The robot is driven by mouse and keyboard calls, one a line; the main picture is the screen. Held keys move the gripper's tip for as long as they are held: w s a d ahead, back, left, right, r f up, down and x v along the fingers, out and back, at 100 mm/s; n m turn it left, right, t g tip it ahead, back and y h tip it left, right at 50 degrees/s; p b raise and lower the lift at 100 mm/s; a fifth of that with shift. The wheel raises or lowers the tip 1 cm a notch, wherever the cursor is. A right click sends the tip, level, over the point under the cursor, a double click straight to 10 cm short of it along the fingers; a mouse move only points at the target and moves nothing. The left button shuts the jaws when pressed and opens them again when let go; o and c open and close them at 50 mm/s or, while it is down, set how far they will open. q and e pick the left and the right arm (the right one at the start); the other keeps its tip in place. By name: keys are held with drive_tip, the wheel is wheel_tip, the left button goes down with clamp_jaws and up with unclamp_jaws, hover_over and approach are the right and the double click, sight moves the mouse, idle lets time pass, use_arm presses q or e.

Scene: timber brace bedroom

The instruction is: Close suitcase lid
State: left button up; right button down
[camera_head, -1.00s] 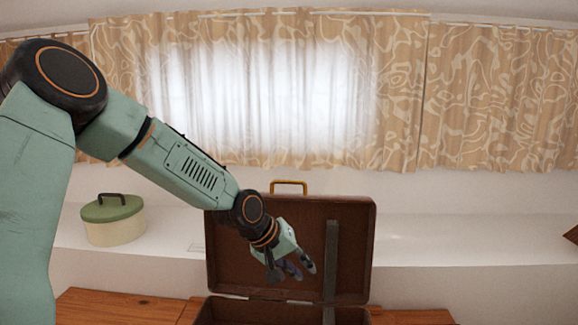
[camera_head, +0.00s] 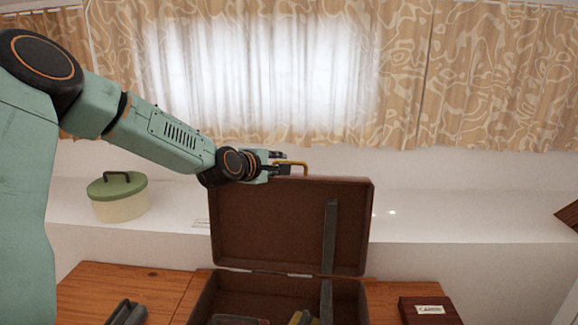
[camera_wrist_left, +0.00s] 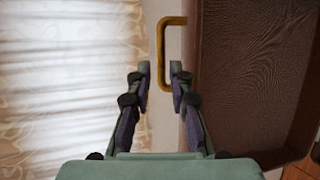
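The brown suitcase is open, its lid (camera_head: 265,230) standing upright above the base (camera_head: 290,290). A dark strap (camera_head: 330,235) runs down the lid's inside. The yellow handle (camera_head: 300,164) is on the lid's top edge. My left gripper (camera_head: 282,161) is at the handle, level with the lid's top. In the left wrist view the fingers of my left gripper (camera_wrist_left: 161,78) are apart on either side of the handle's bar (camera_wrist_left: 161,45), one finger within the handle's loop. Gaps show beside the bar. My right gripper is not in view.
The suitcase stands on a wooden surface (camera_head: 130,285) with a dark object (camera_head: 127,312) at left and a dark red box (camera_head: 430,310) at right. A green-lidded pot (camera_head: 120,198) stands on the white ledge (camera_head: 430,215) behind. Items partly show in the base.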

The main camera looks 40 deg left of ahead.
use_arm(q)
drive_tip(key=shift+b+x, duration=0.35)
drive_tip(key=shift+x, duration=2.55)
drive_tip(key=shift+d, duration=0.1)
drive_tip(key=shift+f, duration=0.1)
drive_tip(key=shift+c, duration=0.2)
drive_tip(key=shift+w, duration=0.1)
clamp_jaws()
